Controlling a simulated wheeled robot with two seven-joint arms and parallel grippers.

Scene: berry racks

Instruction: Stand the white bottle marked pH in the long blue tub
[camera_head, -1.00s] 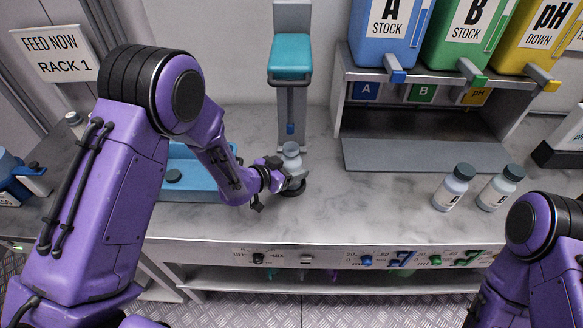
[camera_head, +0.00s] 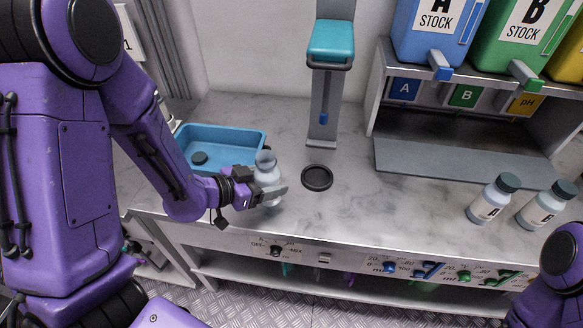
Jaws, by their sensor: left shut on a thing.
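My left gripper (camera_head: 272,190) is shut on a white bottle (camera_head: 266,168), held upright with its open neck up, near the front edge of the counter. Any pH mark on the bottle is hidden or too small to read. The long blue tub (camera_head: 222,134) stands on the counter behind and to the left of the bottle. A dark round cap (camera_head: 199,158) lies inside the tub. My right gripper is out of view; only part of that arm shows at the lower right.
A black round pad (camera_head: 317,178) lies on the counter right of the bottle, below a teal-topped stand (camera_head: 331,42). Two capped white bottles, one marked A (camera_head: 490,202) and one marked B (camera_head: 543,209), stand at right. A shelf (camera_head: 450,160) with stock tanks is behind them.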

